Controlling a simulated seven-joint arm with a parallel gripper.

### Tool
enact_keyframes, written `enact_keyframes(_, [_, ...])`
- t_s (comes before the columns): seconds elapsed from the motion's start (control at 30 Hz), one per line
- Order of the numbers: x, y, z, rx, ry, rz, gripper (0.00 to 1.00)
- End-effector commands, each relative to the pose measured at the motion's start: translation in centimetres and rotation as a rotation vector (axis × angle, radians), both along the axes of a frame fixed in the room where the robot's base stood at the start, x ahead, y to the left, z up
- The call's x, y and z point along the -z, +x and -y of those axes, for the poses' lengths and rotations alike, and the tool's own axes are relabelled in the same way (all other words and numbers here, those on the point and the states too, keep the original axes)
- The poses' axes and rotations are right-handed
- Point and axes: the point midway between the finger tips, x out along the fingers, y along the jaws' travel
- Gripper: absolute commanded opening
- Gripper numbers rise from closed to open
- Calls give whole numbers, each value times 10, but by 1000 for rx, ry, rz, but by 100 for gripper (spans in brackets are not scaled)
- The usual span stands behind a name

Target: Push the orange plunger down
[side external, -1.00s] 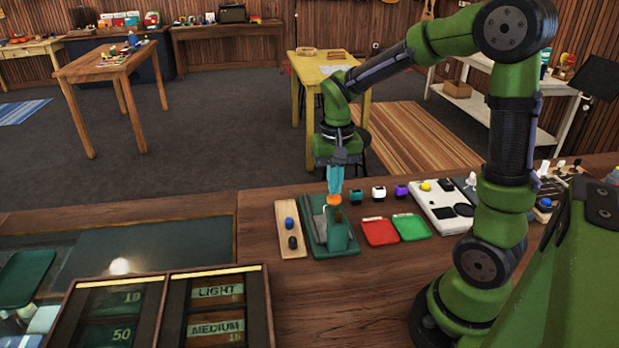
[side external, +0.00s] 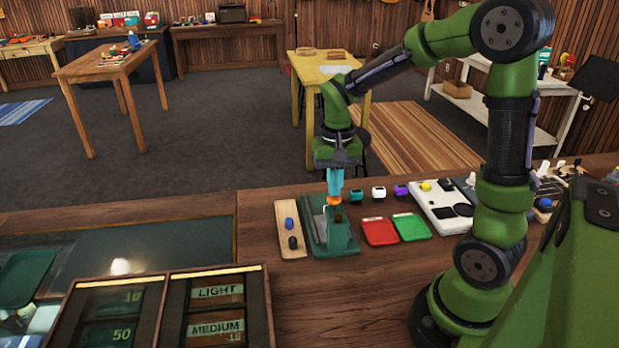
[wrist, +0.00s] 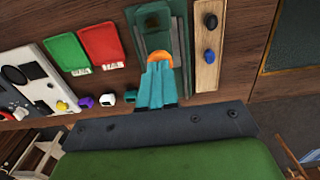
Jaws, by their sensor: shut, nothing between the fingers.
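The orange plunger (side external: 334,200) sits on top of a dark green device (side external: 342,236) on the wooden counter. My gripper (side external: 335,192), with light blue fingers, is shut and empty. Its fingertips are directly over the plunger and appear to touch its top. In the wrist view the orange plunger (wrist: 160,57) shows just past the tips of the shut fingers (wrist: 158,68), which hide part of it.
A wooden strip with blue and black knobs (side external: 290,222) lies left of the device. Red (side external: 379,231) and green (side external: 411,227) trays lie to its right. A white panel (side external: 442,205) is farther right. The counter front is clear.

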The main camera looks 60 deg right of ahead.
Motion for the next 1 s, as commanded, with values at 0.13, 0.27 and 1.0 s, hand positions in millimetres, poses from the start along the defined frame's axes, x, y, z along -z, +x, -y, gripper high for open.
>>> enact_keyframes(0.13, [-13,0,0,-1,-1,2,0])
enact_keyframes(0.27, [-24,0,0,0,-1,4,0])
enact_keyframes(1.0, [-65,0,0,-1,0,1,0])
